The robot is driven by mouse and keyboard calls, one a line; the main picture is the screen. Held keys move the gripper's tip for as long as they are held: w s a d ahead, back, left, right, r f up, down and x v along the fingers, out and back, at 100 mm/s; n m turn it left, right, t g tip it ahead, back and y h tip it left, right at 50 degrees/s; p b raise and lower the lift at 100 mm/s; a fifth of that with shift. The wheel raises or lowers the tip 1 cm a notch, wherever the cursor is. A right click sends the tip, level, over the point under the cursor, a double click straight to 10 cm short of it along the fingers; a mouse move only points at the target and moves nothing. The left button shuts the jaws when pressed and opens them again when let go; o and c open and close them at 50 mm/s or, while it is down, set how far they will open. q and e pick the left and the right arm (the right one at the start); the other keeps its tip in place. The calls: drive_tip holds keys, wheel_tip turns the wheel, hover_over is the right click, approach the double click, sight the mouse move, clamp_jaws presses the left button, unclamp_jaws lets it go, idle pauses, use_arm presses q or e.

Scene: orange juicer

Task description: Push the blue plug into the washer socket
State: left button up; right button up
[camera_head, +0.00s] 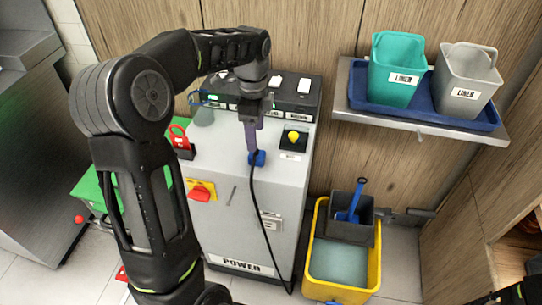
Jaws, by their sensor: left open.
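The blue plug (257,158) is at the front upper edge of the grey cabinet, with a black cable (262,215) hanging from it down the cabinet's front to the floor. My left gripper (252,140) points down from above, its jaws open, with the fingertips just above or at the plug. I cannot tell whether they touch it. A black panel (310,98) with small white labels runs along the back of the cabinet top. The labels are too small to read surely, so I cannot tell which is the washer socket. My left arm hides part of the panel. My right gripper is not in view.
The grey cabinet (290,180) carries a yellow button (294,136), a red padlock-like tag (181,141) and a red switch (200,192). A yellow mop bucket (343,285) stands on the right. A wall shelf (425,128) holds a green bin (396,75) and grey bin (464,80).

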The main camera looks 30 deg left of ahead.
sight(257, 153)
use_arm(q)
drive_tip(key=shift+s, duration=0.1)
drive_tip(key=shift+f, duration=0.1)
drive_tip(key=shift+f, duration=1.25)
drive_tip(key=shift+s+d+f+p, duration=0.15)
drive_tip(key=shift+f+p, duration=0.1)
drive_tip(key=shift+f, duration=1.05)
drive_tip(key=shift+d+f+p, duration=0.1)
drive_tip(key=shift+f+p, duration=0.1)
drive_tip(key=shift+f, duration=1.1)
drive_tip(key=c, duration=1.4)
